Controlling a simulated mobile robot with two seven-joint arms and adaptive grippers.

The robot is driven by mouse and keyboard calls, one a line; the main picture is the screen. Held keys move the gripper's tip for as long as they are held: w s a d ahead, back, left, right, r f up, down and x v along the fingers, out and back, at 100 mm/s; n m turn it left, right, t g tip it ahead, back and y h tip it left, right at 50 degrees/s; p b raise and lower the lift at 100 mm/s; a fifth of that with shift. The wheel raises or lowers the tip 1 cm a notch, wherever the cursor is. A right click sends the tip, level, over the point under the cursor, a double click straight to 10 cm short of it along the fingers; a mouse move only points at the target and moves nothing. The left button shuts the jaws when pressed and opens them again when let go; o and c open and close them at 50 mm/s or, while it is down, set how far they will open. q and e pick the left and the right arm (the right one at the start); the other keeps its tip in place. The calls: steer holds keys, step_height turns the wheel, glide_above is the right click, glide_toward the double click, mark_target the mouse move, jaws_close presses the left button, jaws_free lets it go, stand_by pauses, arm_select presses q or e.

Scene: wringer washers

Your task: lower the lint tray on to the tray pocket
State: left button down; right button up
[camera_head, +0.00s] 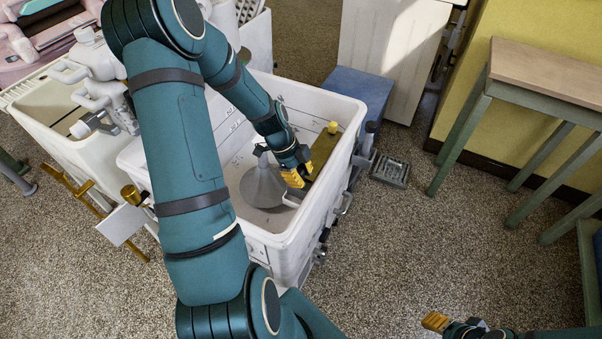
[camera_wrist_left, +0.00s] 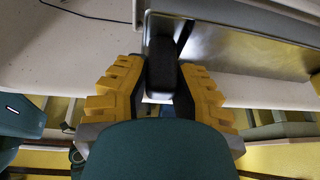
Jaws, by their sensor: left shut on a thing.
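My left gripper (camera_head: 296,177) reaches into the white washer tub (camera_head: 262,240). In the left wrist view, its yellow-padded fingers (camera_wrist_left: 160,95) are closed on a dark upright handle (camera_wrist_left: 162,65). The handle stands against a shiny metal piece, which appears to be the lint tray (camera_wrist_left: 235,48). In the head view, a brass-coloured panel with a yellow knob (camera_head: 325,150) shows beside the gripper, along the tub's right wall; I take it for the same tray. I cannot make out the tray pocket. My right gripper (camera_head: 435,322) is at the bottom right, over the floor, its opening unclear.
A grey cone-shaped agitator (camera_head: 264,187) stands in the tub, left of my left gripper. Another white washer (camera_head: 50,110) with a wringer is at the left. A blue box (camera_head: 360,88) stands behind the tub.

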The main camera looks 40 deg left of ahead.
arm_select(q)
steer(key=shift+f, duration=1.65)
steer(key=shift+c, duration=0.6)
jaws_free()
